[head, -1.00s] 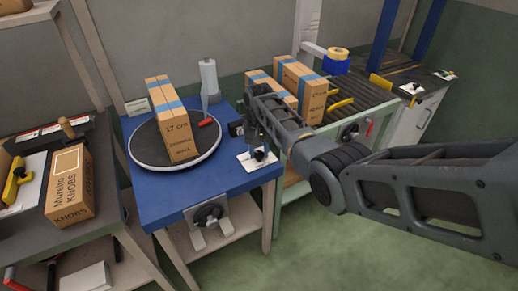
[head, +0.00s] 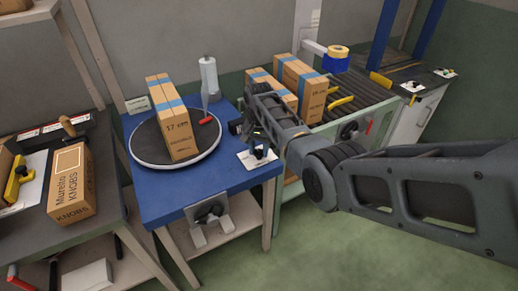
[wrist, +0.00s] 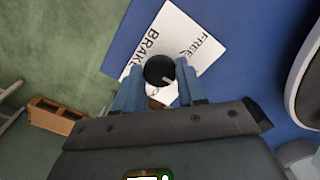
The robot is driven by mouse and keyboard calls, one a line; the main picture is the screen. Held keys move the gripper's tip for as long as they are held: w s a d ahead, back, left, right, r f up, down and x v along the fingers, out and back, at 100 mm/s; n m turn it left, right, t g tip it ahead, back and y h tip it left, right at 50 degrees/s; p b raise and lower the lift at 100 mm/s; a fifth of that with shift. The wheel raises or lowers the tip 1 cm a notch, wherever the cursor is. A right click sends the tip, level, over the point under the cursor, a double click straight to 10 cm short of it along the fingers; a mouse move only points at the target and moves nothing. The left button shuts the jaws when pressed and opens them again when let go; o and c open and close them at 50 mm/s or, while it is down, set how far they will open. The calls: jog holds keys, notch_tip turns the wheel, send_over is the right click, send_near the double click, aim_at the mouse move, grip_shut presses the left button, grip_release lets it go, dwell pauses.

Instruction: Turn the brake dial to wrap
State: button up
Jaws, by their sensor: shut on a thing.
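The brake dial is a black round knob (wrist: 158,70) with a pale pointer mark, on a white label plate (wrist: 190,35) on the blue table. The plate reads BRAKE along one side and FREE near its far right corner; I cannot read a wrap mark, and the plate's near part is hidden by my gripper. The pointer mark faces the lower right in the wrist view. My gripper (wrist: 158,92) is shut on the dial, one blue-grey finger at each side. In the head view the plate (head: 246,163) shows beneath my gripper (head: 258,146) at the table's right corner.
A round turntable (head: 143,152) carries upright cartons (head: 180,142) on the blue table (head: 165,206). A wrap roll (head: 208,75) stands behind it. More cartons (head: 312,98) stand by the roller conveyor (head: 362,95) at right. A KNOBS box (head: 72,185) sits on the left bench.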

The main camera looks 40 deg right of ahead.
aim_at(259, 152)
jog(key=o, duration=1.1)
jog(key=shift+c, duration=0.2)
jog(key=shift+r, duration=3.9)
